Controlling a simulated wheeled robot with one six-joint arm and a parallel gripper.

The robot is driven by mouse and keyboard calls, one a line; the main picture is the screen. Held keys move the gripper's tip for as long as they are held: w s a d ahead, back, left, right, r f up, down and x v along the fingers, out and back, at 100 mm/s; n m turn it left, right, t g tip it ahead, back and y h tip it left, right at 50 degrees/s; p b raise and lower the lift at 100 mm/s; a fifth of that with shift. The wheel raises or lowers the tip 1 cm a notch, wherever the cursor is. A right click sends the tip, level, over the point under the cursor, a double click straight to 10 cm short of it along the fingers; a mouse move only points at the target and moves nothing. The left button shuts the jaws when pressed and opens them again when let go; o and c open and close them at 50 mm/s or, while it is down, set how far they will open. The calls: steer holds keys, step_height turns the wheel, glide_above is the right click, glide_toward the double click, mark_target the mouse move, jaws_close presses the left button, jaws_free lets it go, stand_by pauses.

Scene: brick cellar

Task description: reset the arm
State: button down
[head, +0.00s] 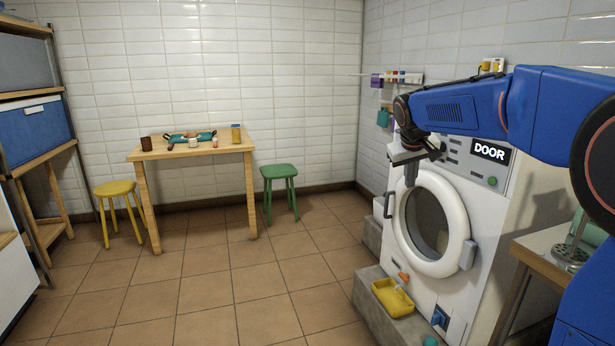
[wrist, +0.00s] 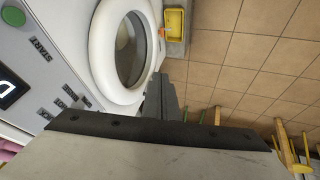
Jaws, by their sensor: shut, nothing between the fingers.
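My blue arm (head: 460,107) reaches in from the right in the head view. My gripper (head: 411,177) points down in front of the washing machine's upper front, above and left of its round door. Its fingers are shut with nothing between them. In the wrist view the dark fingers of my gripper (wrist: 163,98) show close together at the middle. Part of the machine's front is hidden behind my arm.
The white washing machine (head: 458,273) has its round door (head: 458,210) shut. A yellow tray (head: 392,297) lies at its foot. A wooden table (head: 180,152) with small items, a yellow stool (head: 115,188) and a green stool (head: 279,172) stand further back. The tiled floor between is clear.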

steer(key=s+f+y, duration=0.1)
steer(key=s+f, duration=0.2)
steer(key=s, duration=2)
steer(key=s+f, duration=0.6)
steer(key=s, duration=0.5)
steer(key=s+a+f+m+y, duration=0.1)
steer(key=s+f, duration=0.6)
steer(key=s, duration=0.3)
steer(key=shift+s+a+f+m+g, duration=0.2)
steer(key=shift+s+m+g, duration=0.1)
steer(key=shift+s, duration=0.1)
